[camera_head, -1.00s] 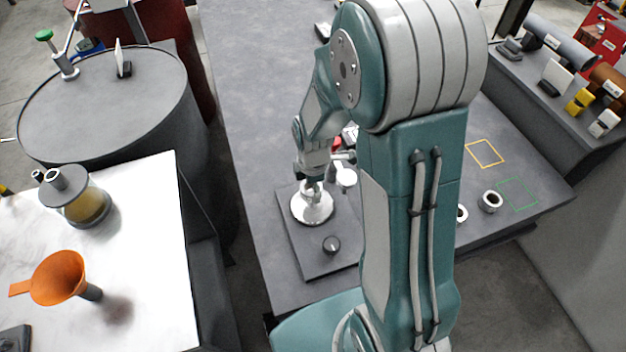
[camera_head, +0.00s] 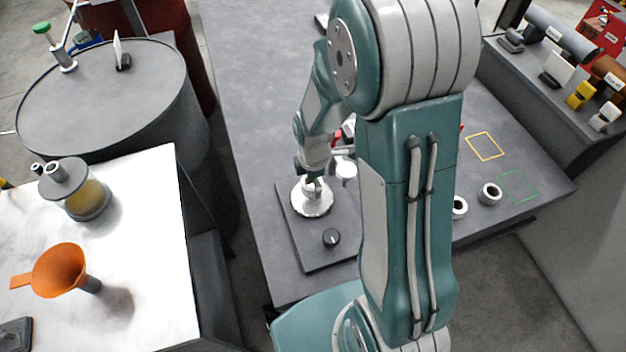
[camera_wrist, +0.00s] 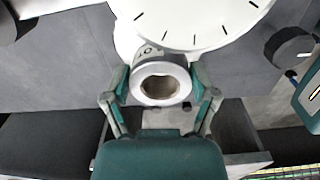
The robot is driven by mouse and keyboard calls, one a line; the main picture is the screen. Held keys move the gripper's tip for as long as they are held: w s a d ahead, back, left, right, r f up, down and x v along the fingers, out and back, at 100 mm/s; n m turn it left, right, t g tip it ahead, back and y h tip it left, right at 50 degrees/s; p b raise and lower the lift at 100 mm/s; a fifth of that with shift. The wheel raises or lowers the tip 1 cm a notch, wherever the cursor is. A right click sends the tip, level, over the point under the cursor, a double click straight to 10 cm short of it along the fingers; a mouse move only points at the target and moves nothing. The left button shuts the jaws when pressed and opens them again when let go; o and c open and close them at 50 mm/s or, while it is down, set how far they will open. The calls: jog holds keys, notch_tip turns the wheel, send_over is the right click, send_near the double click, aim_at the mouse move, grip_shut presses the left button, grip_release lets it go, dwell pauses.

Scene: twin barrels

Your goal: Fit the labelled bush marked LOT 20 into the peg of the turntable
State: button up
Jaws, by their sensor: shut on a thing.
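My gripper (camera_wrist: 160,95) is shut on a pale grey ring-shaped bush (camera_wrist: 161,70), with one finger on each side. The bush's open bore faces the wrist camera. Part of a dark label shows on its side, and I cannot read the lot number. The white turntable (camera_wrist: 215,25), a round disc with dark tick marks, lies just beyond the bush in the wrist view. In the head view my gripper (camera_head: 313,187) is over the middle of the turntable (camera_head: 312,207). The peg is hidden, and I cannot tell whether the bush is around it.
A dark knob (camera_head: 331,237) stands on the turntable's base plate (camera_head: 300,255). Two more bushes (camera_head: 489,193) (camera_head: 460,207) stand on the table at right, near yellow (camera_head: 485,146) and green (camera_head: 518,186) outlines. An orange funnel (camera_head: 60,268) is on the white table at left.

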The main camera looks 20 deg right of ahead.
jog(key=shift+f, duration=1.65)
dwell(0.7)
jog(key=shift+r, duration=0.2)
jog(key=shift+r, duration=1.2)
jog(key=shift+f, duration=1.4)
dwell(0.8)
jog(key=o, duration=1.2)
notch_tip(320, 180, up, 12)
